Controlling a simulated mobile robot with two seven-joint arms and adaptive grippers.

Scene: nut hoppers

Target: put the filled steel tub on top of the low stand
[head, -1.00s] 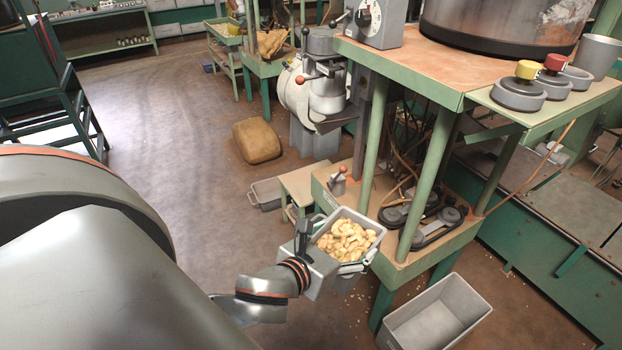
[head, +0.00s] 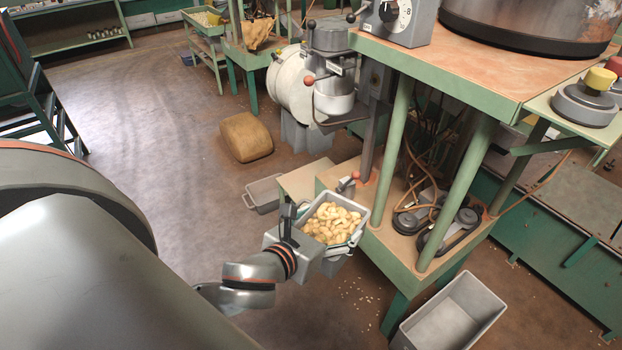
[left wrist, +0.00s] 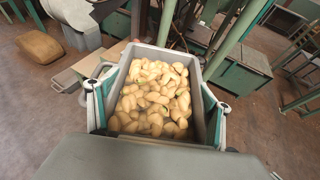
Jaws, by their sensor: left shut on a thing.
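The steel tub (head: 362,214) is a grey box filled with pale nuts (head: 332,223). My left gripper (head: 322,232) is shut on it, with green-edged fingers along its two sides in the left wrist view (left wrist: 158,108). The tub is held up and looks about level. The low stand (head: 303,180) has a light brown top and stands just behind the tub in the head view. The tub and gripper hide part of the stand. Its visible top looks bare. My right gripper is not in view.
A green machine frame with a lower shelf (head: 388,238) and posts stands right of the low stand. Grey bins lie on the floor left of the stand (head: 264,193) and at front right (head: 455,312). A brown sack (head: 246,137) lies farther back.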

